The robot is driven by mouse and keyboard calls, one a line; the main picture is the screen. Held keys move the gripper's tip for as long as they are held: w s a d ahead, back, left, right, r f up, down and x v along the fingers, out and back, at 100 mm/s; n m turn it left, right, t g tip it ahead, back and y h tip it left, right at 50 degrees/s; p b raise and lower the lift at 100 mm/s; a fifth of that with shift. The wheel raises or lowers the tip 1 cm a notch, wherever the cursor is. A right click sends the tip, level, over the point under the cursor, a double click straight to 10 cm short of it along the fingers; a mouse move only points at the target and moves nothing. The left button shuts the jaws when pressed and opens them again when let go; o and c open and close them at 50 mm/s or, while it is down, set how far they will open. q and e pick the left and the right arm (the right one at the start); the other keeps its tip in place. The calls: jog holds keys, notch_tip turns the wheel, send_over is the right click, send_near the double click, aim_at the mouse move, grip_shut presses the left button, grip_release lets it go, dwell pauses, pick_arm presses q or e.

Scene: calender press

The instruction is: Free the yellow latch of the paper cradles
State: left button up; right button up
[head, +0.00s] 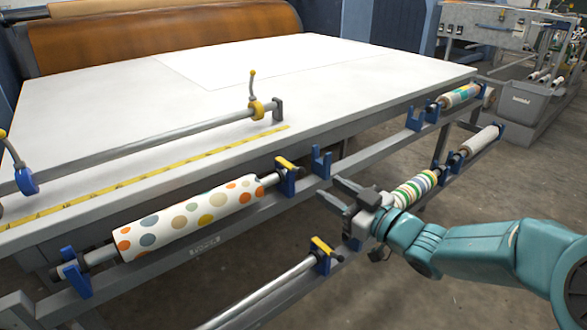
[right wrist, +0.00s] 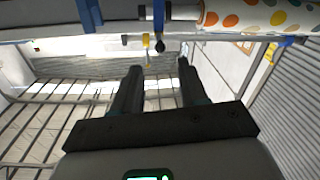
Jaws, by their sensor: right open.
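A yellow latch (head: 288,164) lies across the top of a blue cradle (head: 287,182) at the right end of a polka-dot paper roll (head: 190,219). A second yellow latch (head: 322,246) sits on a lower blue cradle (head: 323,264), where a bare metal bar (head: 262,292) ends. My right gripper (head: 333,191) is open and empty, to the right of the upper latch and apart from it. In the right wrist view its dark fingers (right wrist: 158,66) are spread, with the dotted roll (right wrist: 255,15) beyond at the top right. My left gripper is out of view.
An empty blue cradle (head: 321,162) stands right of the upper latch. The white table (head: 190,95) carries a long bar (head: 130,150) and a yellow measuring tape (head: 150,178). A striped roll (head: 415,188) lies behind my right gripper. Open floor (head: 440,295) lies at lower right.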

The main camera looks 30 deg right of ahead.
aim_at(301, 172)
jog(key=w, duration=0.4)
jog(key=w+a, duration=0.1)
jog(key=w, duration=0.3)
jog(key=w+a, duration=0.1)
jog(key=w, duration=0.3)
jog(key=shift+w, duration=0.35)
jog(key=shift+d, duration=0.1)
grip_shut()
